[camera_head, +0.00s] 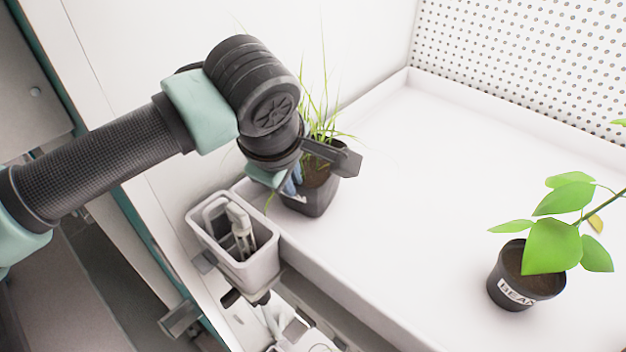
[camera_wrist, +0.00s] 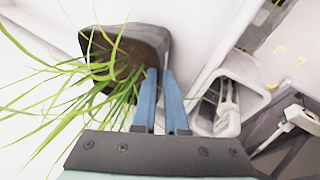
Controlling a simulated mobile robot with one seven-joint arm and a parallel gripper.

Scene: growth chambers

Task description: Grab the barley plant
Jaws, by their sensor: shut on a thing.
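The barley plant (camera_head: 320,196) is a tuft of thin, grass-like green leaves in a dark square pot. It stands in the near left corner of the white tray, partly hidden behind my arm in the head view. In the wrist view its pot (camera_wrist: 155,40) is at the upper left, with leaves spreading left over the soil. My gripper (camera_head: 293,183) is at the pot's near side. In the wrist view its blue fingers (camera_wrist: 160,74) straddle the pot wall, one inside the rim and one outside, shut on it. The pot's label is mostly hidden.
A bean plant in a black pot (camera_head: 512,294) labelled BEAN stands at the tray's right. A grey holder (camera_head: 262,268) with tools hangs outside the near tray wall (camera_head: 345,282), close to my gripper. A perforated panel (camera_head: 540,60) rises behind. The tray's middle is clear.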

